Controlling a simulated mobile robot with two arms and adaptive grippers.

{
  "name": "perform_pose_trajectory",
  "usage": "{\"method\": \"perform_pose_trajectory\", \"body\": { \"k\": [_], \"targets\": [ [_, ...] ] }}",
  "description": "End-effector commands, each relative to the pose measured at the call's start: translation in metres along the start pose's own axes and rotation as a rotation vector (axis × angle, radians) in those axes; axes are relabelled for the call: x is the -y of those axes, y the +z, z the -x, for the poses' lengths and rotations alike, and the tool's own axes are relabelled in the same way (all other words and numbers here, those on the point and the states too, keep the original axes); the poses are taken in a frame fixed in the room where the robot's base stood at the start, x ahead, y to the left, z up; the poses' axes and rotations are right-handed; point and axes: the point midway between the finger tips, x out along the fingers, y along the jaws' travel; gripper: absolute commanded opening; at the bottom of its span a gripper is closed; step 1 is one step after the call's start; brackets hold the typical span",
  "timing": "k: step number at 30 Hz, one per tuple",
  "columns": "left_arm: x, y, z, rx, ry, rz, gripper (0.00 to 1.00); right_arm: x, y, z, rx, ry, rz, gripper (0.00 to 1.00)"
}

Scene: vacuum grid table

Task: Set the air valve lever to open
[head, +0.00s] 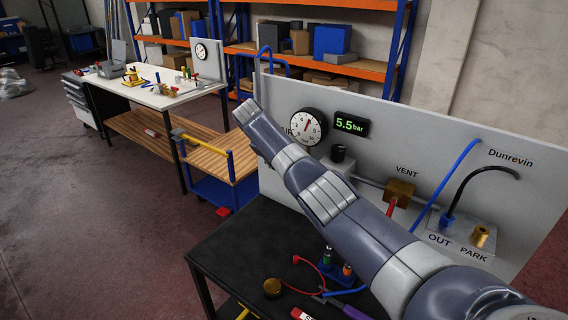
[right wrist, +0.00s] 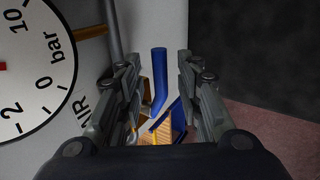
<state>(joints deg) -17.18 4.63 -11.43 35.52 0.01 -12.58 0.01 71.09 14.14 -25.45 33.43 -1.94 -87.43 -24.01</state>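My right arm crosses the head view from the lower right and hides the air valve there; its gripper is hidden too. In the right wrist view the right gripper (right wrist: 158,72) is open, with its two fingers apart. A blue bar-like piece (right wrist: 160,78) with a bend shows between the fingers, below the "AIR" label in the panel's own direction. It may be the air valve lever; I cannot tell whether a finger touches it. The dial gauge (head: 307,126) is on the grey panel (head: 480,190); it also shows large in the right wrist view (right wrist: 30,65). The left gripper is not in view.
A green display (head: 350,125) reads 5.5 bar. The brass vent valve (head: 399,193) with a red lever and the OUT/PARK block (head: 463,236) are right of my arm. Small fittings lie on the black table (head: 235,250). A cart (head: 205,150) stands left of the panel.

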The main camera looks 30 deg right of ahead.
Motion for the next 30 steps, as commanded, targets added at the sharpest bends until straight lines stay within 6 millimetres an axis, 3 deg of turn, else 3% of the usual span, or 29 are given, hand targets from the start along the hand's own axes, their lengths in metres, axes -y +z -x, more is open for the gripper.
{"method": "perform_pose_trajectory", "body": {
  "k": [12, 30],
  "targets": [
    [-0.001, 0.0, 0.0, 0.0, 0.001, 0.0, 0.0, 0.0, 0.0, 0.051, 0.001, 0.0, 0.001, 0.33],
    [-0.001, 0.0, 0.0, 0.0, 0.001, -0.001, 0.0, 0.0, 0.001, 0.056, 0.003, 0.0, 0.001, 0.33]
  ]
}}
